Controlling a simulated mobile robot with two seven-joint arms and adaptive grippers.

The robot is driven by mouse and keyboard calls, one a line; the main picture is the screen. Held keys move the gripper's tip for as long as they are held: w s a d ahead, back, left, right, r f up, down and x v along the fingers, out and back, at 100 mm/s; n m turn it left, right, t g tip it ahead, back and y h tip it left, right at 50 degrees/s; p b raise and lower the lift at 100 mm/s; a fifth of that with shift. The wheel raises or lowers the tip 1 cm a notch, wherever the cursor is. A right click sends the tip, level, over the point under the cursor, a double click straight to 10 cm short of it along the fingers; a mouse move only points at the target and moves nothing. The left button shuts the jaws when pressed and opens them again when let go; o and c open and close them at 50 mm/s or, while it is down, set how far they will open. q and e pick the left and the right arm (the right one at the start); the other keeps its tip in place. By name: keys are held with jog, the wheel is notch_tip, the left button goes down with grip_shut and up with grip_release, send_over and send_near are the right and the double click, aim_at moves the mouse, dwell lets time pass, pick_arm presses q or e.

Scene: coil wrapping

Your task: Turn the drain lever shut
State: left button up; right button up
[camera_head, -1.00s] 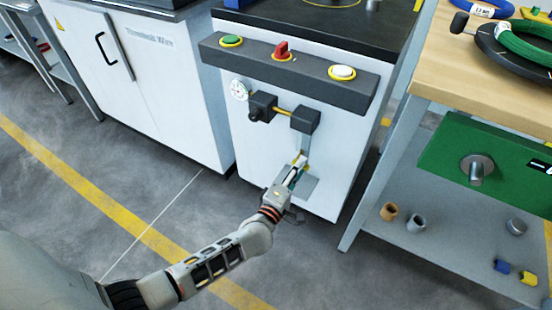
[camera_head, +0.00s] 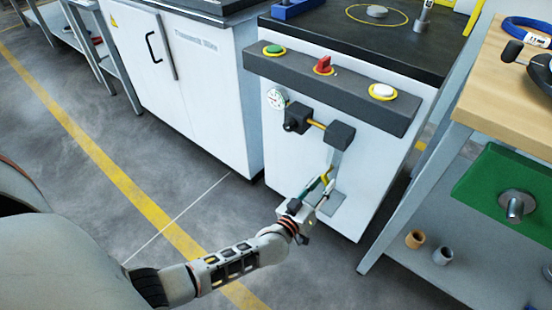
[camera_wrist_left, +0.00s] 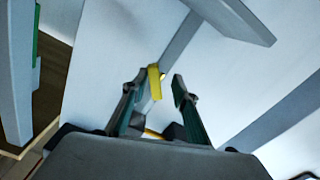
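The drain lever (camera_head: 326,173) is a small yellow handle low on the white machine front, below a dark valve block (camera_head: 340,135). My left gripper (camera_head: 321,187) is right at it, reaching in from the lower left. In the left wrist view the yellow lever (camera_wrist_left: 154,82) shows between the two dark green finger pads, which stand apart; a gap is visible on the side of the right finger. Whether either pad touches it, I cannot tell. The lever's far end is partly hidden in the head view. My right gripper is not in view.
Above are a pressure gauge (camera_head: 277,99), a second valve block (camera_head: 298,117) and a dark panel with a green button (camera_head: 273,49), red switch (camera_head: 323,65) and white button (camera_head: 383,91). A workbench (camera_head: 510,95) stands close on the right. The floor at left is clear.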

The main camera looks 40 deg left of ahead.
pick_arm(q)
jog(key=s+d+r+m+g+h+p, duration=0.1)
jog(key=s+r+m+p, duration=0.1)
jog(key=s+r+p, duration=0.3)
jog(key=s+d+r+m+g+h+p, duration=0.1)
jog(key=s+r+p, duration=0.5)
jog(key=s, duration=0.8)
jog(key=s+d+r+m+g+h+p, duration=0.1)
jog(key=s+r+m+p, duration=0.3)
jog(key=s, duration=0.6)
jog(key=shift+d+r+g+p, duration=0.25)
jog(key=shift+r+g+p, duration=0.45)
jog(key=shift+p, duration=0.55)
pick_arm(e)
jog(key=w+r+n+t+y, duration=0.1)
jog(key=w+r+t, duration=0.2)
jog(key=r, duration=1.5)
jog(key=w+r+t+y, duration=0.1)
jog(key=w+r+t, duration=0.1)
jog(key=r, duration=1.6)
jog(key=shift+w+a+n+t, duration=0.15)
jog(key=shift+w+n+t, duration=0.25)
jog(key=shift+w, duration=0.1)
